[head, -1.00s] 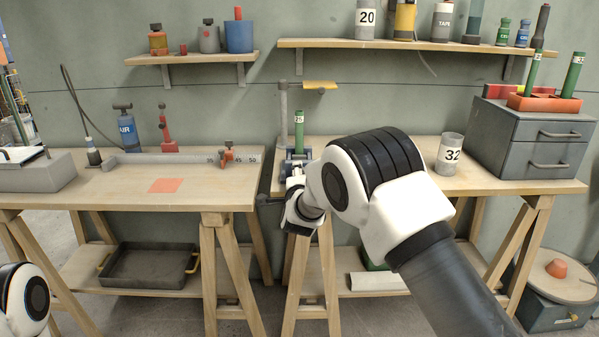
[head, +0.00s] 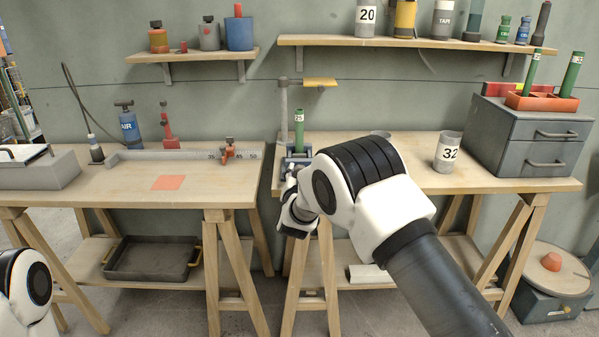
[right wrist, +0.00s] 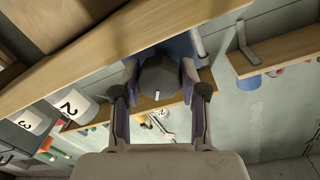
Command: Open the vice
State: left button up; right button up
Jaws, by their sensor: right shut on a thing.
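The blue vice (head: 297,156) sits at the left front of the right workbench, partly hidden by my right gripper. A green tube marked 25 (head: 299,128) stands upright at the vice. My right gripper (head: 289,188) is at the vice's front, at the bench edge. In the right wrist view its two fingers (right wrist: 160,72) are shut on a dark grey round knob (right wrist: 160,82) with a white mark, with blue vice body behind it. Whether the vice jaws touch the tube cannot be told. My left gripper is out of view; only part of the left arm shows at lower left.
A post with a yellow arm (head: 319,82) rises behind the vice. The left bench (head: 120,185) has clear room at its front.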

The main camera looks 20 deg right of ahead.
jog(key=n, duration=0.3)
jog(key=shift+f+p, duration=0.1)
jog(key=shift+p, duration=0.2)
jog(key=shift+n, duration=1.7)
jog(key=o, duration=1.1)
jog(key=shift+o, duration=0.2)
jog(key=v, duration=1.2)
jog(key=shift+f, duration=0.25)
